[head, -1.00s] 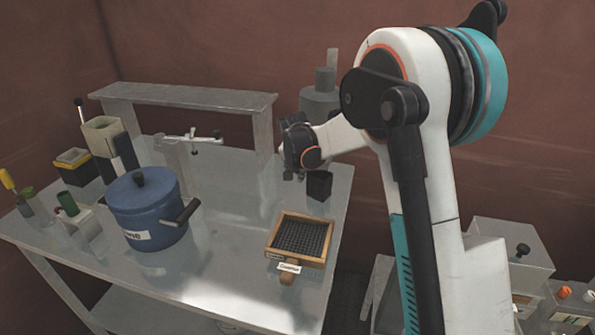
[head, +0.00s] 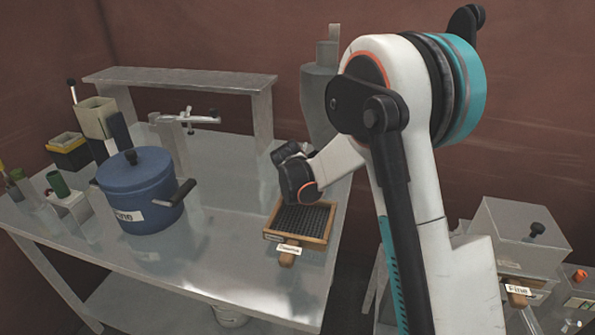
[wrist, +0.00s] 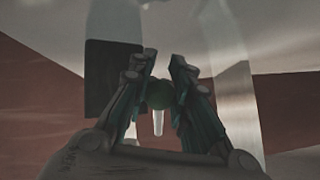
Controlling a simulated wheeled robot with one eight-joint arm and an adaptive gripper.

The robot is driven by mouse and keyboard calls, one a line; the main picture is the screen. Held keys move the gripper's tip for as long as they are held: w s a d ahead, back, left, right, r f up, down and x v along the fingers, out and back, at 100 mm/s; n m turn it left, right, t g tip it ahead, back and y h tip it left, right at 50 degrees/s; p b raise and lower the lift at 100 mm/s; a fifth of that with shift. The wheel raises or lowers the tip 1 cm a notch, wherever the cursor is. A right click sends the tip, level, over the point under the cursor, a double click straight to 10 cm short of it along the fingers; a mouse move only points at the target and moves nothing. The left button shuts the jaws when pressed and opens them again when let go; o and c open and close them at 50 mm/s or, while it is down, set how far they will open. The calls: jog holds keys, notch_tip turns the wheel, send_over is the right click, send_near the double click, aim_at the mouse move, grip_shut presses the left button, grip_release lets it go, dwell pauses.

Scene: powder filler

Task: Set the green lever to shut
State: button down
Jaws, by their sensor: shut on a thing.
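The green lever shows in the wrist view as a dark green round knob (wrist: 160,94) with a pale thin rod below it. My gripper (wrist: 161,72) has its two fingers on either side of the knob and is shut on it. In the head view my wrist stands at the right back of the table, in front of a grey metal hopper (head: 318,95). My arm hides the fingers and the lever there, so the lever's angle cannot be told.
A wooden-framed sieve (head: 279,237) lies just below my wrist at the table's right edge. A blue pot (head: 140,190) stands left, with a metal balance arm (head: 185,119) behind it. The table (head: 225,220) is clear between pot and sieve. A dark panel (wrist: 112,78) shows in the wrist view.

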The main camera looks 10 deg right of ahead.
jog(key=shift+w+d+f, duration=0.2)
jog(key=shift+d+f, duration=0.1)
jog(key=shift+f, duration=0.25)
jog(key=shift+w+d+r, duration=0.15)
jog(key=shift+w, duration=0.05)
dwell(0.9)
jog(key=c, duration=1.8)
grip_release()
jog(key=o, duration=0.5)
jog(key=shift+d, duration=0.2)
jog(key=shift+c, duration=0.2)
jog(key=shift+a, duration=0.1)
jog(key=shift+a, duration=0.1)
jog(key=shift+s+a+r, duration=0.2)
jog(key=shift+s+r, duration=0.05)
jog(key=shift+s, duration=0.1)
jog(key=v, duration=1.1)
jog(key=shift+d, duration=0.1)
